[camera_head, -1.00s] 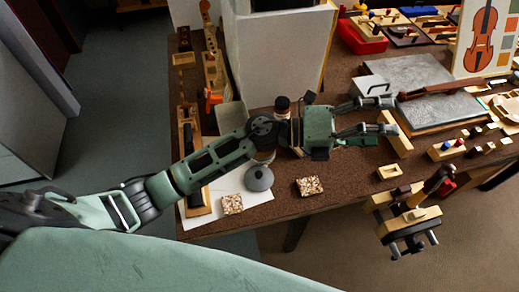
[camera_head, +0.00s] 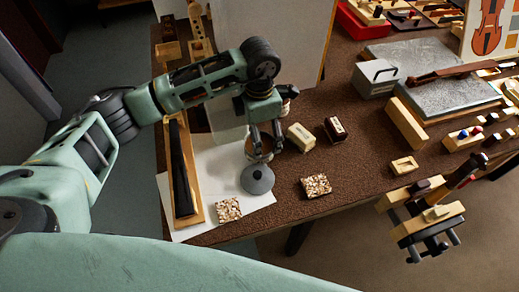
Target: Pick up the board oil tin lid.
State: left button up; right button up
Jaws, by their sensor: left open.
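A grey round lid with a small raised centre (camera_head: 257,180), which I take for the board oil tin lid, is at the right part of the white sheet. A brownish round container (camera_head: 257,150) is just behind it, partly hidden by my fingers. My left gripper (camera_head: 267,153) points down over this container, behind the lid, with its fingers apart. Whether the fingers touch the container I cannot tell. Nothing is seen held in it. My right gripper is not in view.
Speckled blocks (camera_head: 316,185) lie to the right and front-left of the lid. A cream block (camera_head: 300,137) and a dark red block (camera_head: 335,130) stand right of my gripper. A long dark piece in a wooden tray (camera_head: 183,175) lies left. A wooden vise (camera_head: 430,225) is at the table's front edge.

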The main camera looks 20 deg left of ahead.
pick_arm(q)
notch_tip(320, 180, down, 4)
jog(key=shift+f+b, duration=0.25)
jog(key=shift+b, duration=0.85)
jog(key=shift+r, duration=0.1)
jog(key=c, duration=1.6)
